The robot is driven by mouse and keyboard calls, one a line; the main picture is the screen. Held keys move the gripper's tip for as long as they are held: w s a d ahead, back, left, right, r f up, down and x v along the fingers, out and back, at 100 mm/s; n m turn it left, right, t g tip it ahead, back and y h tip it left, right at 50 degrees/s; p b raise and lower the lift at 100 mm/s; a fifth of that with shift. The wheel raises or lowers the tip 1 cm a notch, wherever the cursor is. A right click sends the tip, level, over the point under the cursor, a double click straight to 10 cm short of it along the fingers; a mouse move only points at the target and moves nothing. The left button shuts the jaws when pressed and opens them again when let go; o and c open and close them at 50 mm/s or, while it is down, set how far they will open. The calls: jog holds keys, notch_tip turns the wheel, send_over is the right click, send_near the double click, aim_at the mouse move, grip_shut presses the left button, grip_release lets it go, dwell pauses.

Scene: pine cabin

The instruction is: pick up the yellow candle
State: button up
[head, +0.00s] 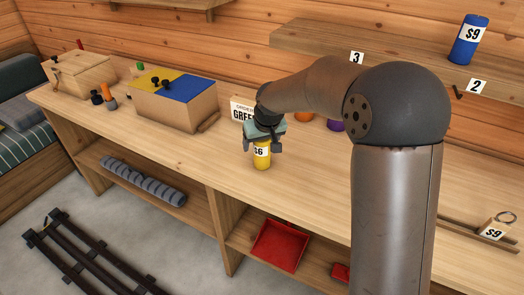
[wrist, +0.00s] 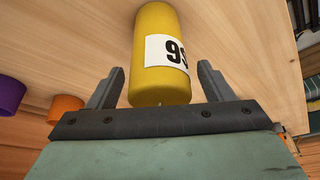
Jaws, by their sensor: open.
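The yellow candle (head: 262,157) stands upright on the wooden counter, with a white label reading $6. In the wrist view the candle (wrist: 158,40) lies between the two dark fingers, its wick end close to the palm and its label upside down. My gripper (head: 262,147) is above the candle, pointing down, with its fingers at either side of the upper part. In the wrist view my gripper (wrist: 162,85) is open, with a visible gap between each finger and the candle. The gripper hides the candle's top in the head view.
A sign (head: 241,108) stands behind the gripper. An orange item (head: 304,116) and a purple item (head: 335,125) are behind my arm. A box with a yellow and blue lid (head: 174,105) is to the left. A blue candle (head: 468,40) stands on the upper shelf (head: 400,62).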

jog(key=c, duration=1.2)
jog(key=shift+r, duration=0.1)
